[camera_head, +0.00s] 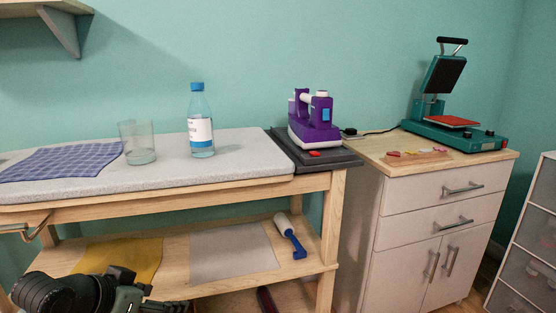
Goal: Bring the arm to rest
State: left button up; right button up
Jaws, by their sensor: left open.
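My left arm (50,293) comes in at the bottom left corner, low in front of the ironing table's lower shelf. My left gripper (160,298) is at the bottom edge, partly cut off by the frame. It is open, and I see nothing held in it. It is apart from the tabletop and lies well below the glass and the bottle. My right arm and right gripper are not in view.
The padded ironing table (230,168) carries a blue checked cloth (62,160), a glass (138,142) and a water bottle (200,125). A purple iron (313,122) rests on a dark stand. A lint roller (290,236) lies on the lower shelf (180,263). A cabinet (425,225) stands right.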

pick_arm(q)
jog(key=s+a+f+n+g+y, duration=0.1)
jog(key=s+f+y, duration=0.1)
jog(key=s+f, duration=0.65)
jog(key=s+a+f+n+g+y, duration=0.15)
jog(key=s+f, duration=0.35)
jog(key=s, duration=0.7)
notch_tip(320, 180, down, 10)
jog(key=a+g+y+p, duration=0.1)
jog(key=g+p, duration=0.1)
jog(key=p, duration=0.3)
jog(key=shift+s+a+g, duration=0.25)
jog(key=shift+a+g, duration=0.05)
jog(key=shift+g, duration=0.05)
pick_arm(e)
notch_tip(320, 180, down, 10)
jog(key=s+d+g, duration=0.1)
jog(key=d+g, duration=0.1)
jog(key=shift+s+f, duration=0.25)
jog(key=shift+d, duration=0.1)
